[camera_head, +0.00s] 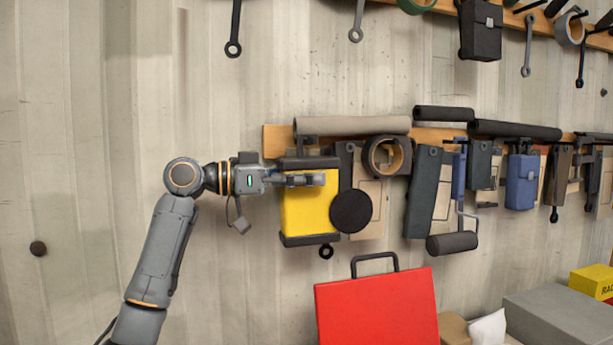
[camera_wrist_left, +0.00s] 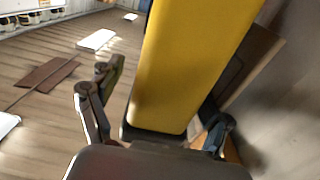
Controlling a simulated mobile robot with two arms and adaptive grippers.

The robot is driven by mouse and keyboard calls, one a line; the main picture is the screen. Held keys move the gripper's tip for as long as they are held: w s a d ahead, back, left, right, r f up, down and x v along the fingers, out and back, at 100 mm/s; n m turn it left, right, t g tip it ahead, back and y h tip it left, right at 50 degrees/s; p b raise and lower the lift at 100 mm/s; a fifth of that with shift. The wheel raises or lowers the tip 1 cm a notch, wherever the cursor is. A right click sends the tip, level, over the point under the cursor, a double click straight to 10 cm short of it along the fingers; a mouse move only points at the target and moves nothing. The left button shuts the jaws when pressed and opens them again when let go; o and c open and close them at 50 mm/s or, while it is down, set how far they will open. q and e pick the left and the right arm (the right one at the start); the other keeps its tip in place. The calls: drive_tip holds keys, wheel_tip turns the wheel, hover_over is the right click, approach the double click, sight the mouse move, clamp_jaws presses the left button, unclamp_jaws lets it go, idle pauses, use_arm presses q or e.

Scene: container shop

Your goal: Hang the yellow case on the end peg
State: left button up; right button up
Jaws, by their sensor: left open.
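The yellow case (camera_head: 308,212) has black top and bottom ends. In the head view it is upright against the wall at the left end of the wooden peg rail (camera_head: 271,137). My left gripper (camera_head: 318,179) is open at the case's upper part, with a finger across its front. In the left wrist view the yellow case (camera_wrist_left: 185,65) lies between the open fingers of my left gripper (camera_wrist_left: 165,97), with a gap visible at the left finger. The end peg is hidden, so I cannot tell whether the case rests on it. My right gripper is out of view.
A tan roll (camera_head: 352,125) lies along the rail above the case. A black disc (camera_head: 351,211) overlaps the case's right edge, and a tape roll (camera_head: 384,156) hangs beyond. A red case (camera_head: 378,308) stands below. The wall to the left is mostly clear.

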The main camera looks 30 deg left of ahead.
use_arm(q)
drive_tip(key=shift+a, duration=0.1)
drive_tip(key=v, duration=1.2)
